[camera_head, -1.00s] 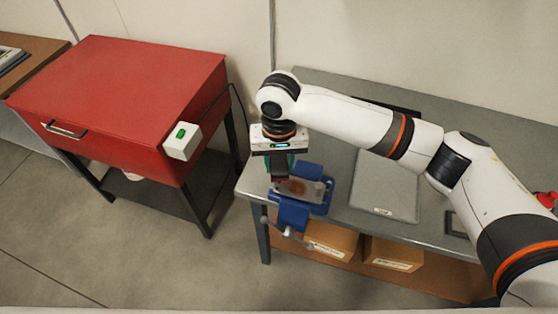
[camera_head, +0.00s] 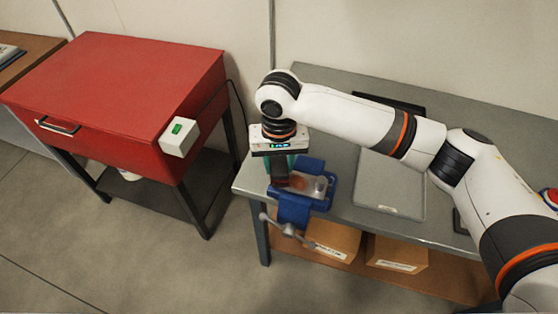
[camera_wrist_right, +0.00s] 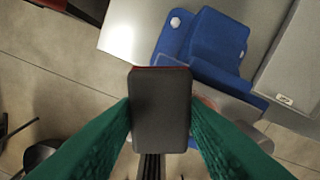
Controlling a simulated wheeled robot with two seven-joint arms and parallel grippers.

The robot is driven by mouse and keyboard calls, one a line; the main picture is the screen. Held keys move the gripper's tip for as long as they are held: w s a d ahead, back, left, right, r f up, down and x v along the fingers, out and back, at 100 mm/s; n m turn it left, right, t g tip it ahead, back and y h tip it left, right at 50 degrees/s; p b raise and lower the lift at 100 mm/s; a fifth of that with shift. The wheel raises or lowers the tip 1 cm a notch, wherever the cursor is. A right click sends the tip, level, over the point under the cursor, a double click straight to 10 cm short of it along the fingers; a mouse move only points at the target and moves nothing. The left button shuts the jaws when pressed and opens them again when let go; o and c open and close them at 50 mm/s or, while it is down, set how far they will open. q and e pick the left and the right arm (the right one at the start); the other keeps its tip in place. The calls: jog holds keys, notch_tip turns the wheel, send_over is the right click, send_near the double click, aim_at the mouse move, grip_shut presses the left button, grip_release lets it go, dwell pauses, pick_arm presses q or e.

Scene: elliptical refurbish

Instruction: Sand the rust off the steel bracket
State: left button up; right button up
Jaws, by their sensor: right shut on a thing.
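The steel bracket (camera_head: 319,187) is clamped in a blue vise (camera_head: 294,209) at the table's left front corner. An orange-brown rust patch (camera_head: 299,182) shows on it. My right gripper (camera_head: 280,168) is shut on a dark sanding block (camera_head: 281,180). The block is over the left part of the bracket and hides some of it; I cannot tell if they touch. In the right wrist view the block (camera_wrist_right: 160,110) sits between green fingers, with a strip of bracket (camera_wrist_right: 232,103) beside it and the vise (camera_wrist_right: 212,42) above. My left gripper is not in view.
A grey table (camera_head: 340,140) carries a flat grey panel (camera_head: 390,183) right of the vise. The vise handle (camera_head: 287,230) sticks out in front. A red cabinet (camera_head: 120,95) with a white switch box (camera_head: 178,137) stands left. Cardboard boxes (camera_head: 398,253) are on the lower shelf.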

jog(key=shift+f, duration=1)
